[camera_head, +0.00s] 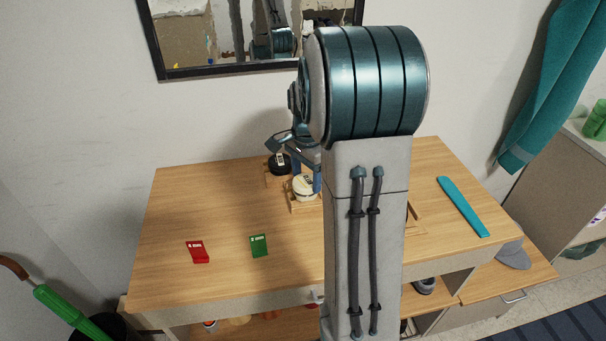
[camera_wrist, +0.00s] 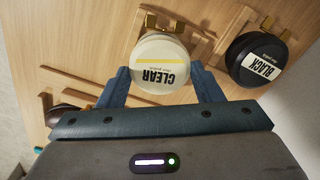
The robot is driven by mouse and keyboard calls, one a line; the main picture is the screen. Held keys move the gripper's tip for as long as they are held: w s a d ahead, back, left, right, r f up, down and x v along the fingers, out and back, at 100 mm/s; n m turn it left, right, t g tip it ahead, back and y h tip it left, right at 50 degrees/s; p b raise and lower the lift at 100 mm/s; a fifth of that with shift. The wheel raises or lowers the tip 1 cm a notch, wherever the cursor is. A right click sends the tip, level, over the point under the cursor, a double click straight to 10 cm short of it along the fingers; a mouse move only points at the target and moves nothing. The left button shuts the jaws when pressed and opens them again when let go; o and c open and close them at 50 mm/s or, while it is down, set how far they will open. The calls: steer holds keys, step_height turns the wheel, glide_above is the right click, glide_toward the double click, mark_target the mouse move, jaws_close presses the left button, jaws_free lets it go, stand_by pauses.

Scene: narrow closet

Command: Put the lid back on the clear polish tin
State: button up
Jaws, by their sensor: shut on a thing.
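The clear polish tin's pale round top, with a yellow stripe and the word CLEAR (camera_wrist: 160,72), lies between the two fingers of my gripper (camera_wrist: 161,88) in the wrist view. My gripper is shut on this lid. In the head view the pale tin (camera_head: 304,190) shows at a small wooden holder, just left of my arm. The lid hides the tin's body from above, so I cannot tell whether the lid sits fully down on it. My arm hides part of the area.
A black polish tin (camera_wrist: 258,60) stands close by in its own wooden holder. A red packet (camera_head: 198,251) and a green packet (camera_head: 259,245) lie on the table's front left. A teal strip (camera_head: 462,206) lies at the right. A mirror (camera_head: 250,38) hangs behind.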

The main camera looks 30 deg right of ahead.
steer(key=o, duration=1.3)
steer(key=shift+o, duration=0.2)
steer(key=shift+r+p, duration=2.75)
steer(key=shift+r, duration=0.8)
jaws_close()
steer(key=shift+f, duration=0.2)
